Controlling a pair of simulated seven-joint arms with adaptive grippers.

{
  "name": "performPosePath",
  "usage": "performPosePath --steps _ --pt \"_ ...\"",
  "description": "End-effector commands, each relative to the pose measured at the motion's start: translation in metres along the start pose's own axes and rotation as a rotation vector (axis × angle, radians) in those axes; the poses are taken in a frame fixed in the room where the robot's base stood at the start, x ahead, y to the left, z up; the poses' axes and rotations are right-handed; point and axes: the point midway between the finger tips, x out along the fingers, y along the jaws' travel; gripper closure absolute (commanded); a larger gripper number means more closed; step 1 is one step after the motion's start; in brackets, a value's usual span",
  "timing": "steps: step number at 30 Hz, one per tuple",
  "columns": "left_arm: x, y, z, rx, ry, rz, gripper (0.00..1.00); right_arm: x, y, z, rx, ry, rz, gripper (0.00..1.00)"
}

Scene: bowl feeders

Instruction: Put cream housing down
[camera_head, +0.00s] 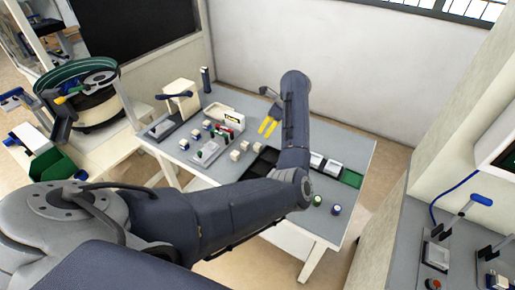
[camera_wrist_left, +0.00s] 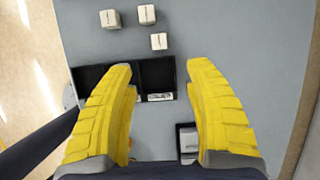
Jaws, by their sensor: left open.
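My left gripper (camera_head: 267,127) is open, with its yellow fingers wide apart above the table; the left wrist view (camera_wrist_left: 163,95) shows nothing held between them. Several small cream housings, shaped like cubes, stand on the grey table. One cream housing (camera_head: 244,145) is near the black tray in the head view. Three show beyond the fingers in the left wrist view, one (camera_wrist_left: 159,41) nearest the tray. The black compartment tray (camera_wrist_left: 155,72) lies below and between the fingers; my forearm partly hides it in the head view. My right gripper is not in view.
A fixture with small coloured parts (camera_head: 211,150) stands left of the tray. A bowl feeder (camera_head: 85,95) stands at the left. The table's back right is clear.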

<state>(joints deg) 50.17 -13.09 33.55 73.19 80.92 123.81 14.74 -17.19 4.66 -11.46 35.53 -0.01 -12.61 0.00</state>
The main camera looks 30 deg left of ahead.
Motion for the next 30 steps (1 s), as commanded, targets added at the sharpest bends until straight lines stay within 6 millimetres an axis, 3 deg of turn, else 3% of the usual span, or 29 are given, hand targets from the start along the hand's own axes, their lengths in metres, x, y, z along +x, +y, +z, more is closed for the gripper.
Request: performPosePath --steps 12,25,30 --pt "0.075 0.001 0.0 0.002 -0.002 0.004 0.47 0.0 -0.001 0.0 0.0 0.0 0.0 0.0" --pt "0.102 0.001 0.0 0.001 0.0 0.002 0.47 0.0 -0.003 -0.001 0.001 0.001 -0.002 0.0" --pt "0.122 0.002 -0.001 0.002 -0.002 0.004 0.47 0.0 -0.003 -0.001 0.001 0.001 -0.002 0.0"
